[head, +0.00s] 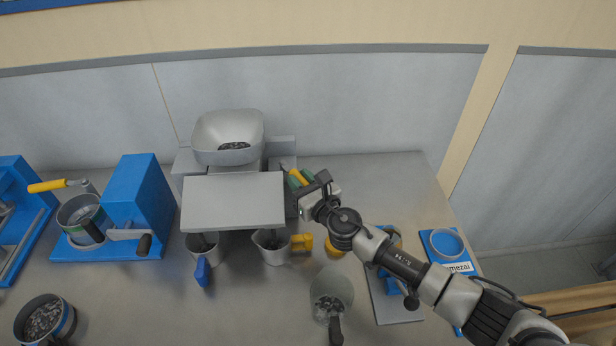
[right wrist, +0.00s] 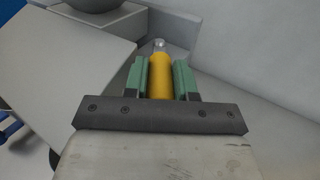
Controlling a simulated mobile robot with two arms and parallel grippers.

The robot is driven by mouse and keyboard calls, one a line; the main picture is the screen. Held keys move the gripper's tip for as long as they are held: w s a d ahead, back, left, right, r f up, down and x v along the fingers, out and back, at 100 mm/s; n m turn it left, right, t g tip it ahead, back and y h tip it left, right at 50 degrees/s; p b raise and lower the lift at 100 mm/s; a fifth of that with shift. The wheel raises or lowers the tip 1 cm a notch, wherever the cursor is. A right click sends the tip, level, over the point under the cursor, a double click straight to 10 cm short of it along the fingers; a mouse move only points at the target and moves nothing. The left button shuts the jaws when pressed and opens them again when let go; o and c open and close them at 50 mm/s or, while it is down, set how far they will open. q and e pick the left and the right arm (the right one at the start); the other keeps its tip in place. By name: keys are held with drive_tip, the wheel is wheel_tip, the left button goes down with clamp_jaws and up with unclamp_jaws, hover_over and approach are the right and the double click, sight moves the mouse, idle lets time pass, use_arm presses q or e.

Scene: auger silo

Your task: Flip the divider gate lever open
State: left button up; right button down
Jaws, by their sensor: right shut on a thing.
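The divider gate lever (right wrist: 159,78) has a yellow grip with a metal tip. It sits between the green fingers of my right gripper (right wrist: 160,80), which is shut on it. In the head view the right gripper (head: 302,181) is at the right side of the grey machine, and part of the yellow lever (head: 297,176) shows between its fingers. The machine has a grey hopper (head: 228,137) with dark bits inside and a flat grey panel (head: 233,201) in front. The gate itself is hidden. My left gripper is not in view.
Two pale cups (head: 271,247) (head: 202,249) stand under the panel, with a yellow piece (head: 302,243) beside the right one. A scoop (head: 331,294) lies in front. A blue crank device (head: 147,195) is at left, a round blue-rimmed container (head: 447,244) at right.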

drive_tip(key=c, duration=0.9)
unclamp_jaws()
